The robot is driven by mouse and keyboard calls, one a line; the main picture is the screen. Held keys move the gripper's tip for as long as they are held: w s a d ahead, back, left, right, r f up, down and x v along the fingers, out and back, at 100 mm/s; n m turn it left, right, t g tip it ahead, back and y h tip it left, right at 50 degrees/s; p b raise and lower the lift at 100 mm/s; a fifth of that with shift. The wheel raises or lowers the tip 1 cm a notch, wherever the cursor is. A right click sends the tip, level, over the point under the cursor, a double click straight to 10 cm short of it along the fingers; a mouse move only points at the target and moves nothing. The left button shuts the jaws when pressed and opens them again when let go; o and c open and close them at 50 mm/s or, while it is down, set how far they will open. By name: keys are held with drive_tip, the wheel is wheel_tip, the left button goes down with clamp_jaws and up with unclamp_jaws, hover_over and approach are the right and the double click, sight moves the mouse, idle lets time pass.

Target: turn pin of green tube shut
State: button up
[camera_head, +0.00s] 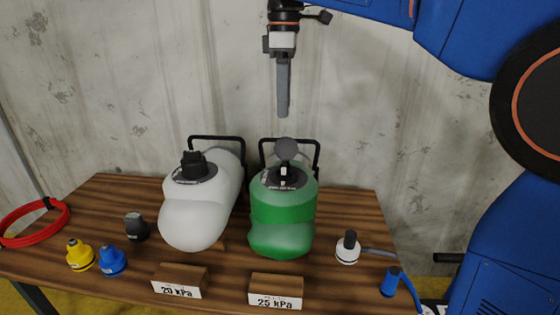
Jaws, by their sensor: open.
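The green tube (284,210) lies on the wooden table with its rounded pale end towards the front. Its valve has a dark base plate with a small white and black pin (284,177) in the middle. A round grey cap (286,149) stands up just behind the pin. My gripper (283,112) hangs above the green tube, pointing down, apart from the valve. It is open and empty; its fingers overlap in this view, so the gap between them is hidden.
A white tube (196,215) with a black valve cap lies to the left. Signs (180,281) and (276,291) stand in front. A wall (370,130) stands behind.

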sight(284, 166)
wheel_tip(284, 166, down, 16)
idle(0.6)
drive_tip(key=c, duration=1.1)
